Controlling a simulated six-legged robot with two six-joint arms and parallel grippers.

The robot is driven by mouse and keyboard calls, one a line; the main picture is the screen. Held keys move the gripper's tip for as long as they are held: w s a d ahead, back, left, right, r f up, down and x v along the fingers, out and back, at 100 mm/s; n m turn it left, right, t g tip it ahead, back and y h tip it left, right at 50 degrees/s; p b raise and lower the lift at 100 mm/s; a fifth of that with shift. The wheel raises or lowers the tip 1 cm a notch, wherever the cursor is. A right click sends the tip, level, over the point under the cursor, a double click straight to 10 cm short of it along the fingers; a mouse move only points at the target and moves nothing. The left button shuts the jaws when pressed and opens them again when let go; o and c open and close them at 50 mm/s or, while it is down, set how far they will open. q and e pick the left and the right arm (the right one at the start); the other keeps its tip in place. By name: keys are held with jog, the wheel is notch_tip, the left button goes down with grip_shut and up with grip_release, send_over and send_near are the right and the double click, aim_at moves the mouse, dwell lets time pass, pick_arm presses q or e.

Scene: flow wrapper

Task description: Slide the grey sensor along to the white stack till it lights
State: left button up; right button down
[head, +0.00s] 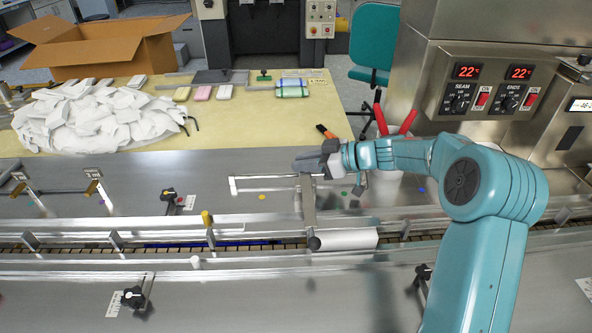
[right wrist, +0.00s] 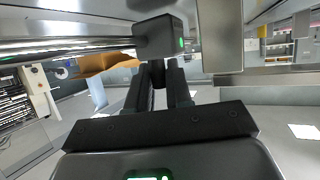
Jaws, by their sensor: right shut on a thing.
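The grey sensor (head: 307,166) is in the head view, at the rail, with a flat metal arm (head: 309,203) reaching toward me over the channel to a dark round end. My right gripper (head: 322,160) is at the sensor and shut on it. In the right wrist view my right gripper (right wrist: 158,82) has its two fingers close together below a dark box, the sensor (right wrist: 158,38), which shows a small green light. The white stack (head: 348,239) lies in the channel, its left end right beside the dark round end; whether they touch I cannot tell. My left gripper is not in view.
A thin metal rail (head: 262,178) runs left of the sensor. Guide rails edge the conveyor channel (head: 170,244). Behind stand a pile of white packs (head: 90,115) on a yellowish table and a cardboard box (head: 105,45). A steel control cabinet (head: 490,50) rises at right.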

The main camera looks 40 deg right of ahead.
jog(key=s+d+b, duration=0.2)
jog(key=d, duration=0.1)
jog(key=s+d+b, duration=0.1)
jog(key=d, duration=0.1)
jog(key=shift+s+d+f, duration=0.1)
jog(key=shift+d, duration=0.05)
jog(key=shift+s+d, duration=0.1)
jog(key=shift+d, duration=0.05)
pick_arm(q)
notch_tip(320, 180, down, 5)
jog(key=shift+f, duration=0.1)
pick_arm(e)
jog(key=c, duration=1.4)
grip_release()
jog(key=v, duration=1.6)
jog(key=shift+s+r, duration=0.15)
jog(key=shift+r, duration=0.1)
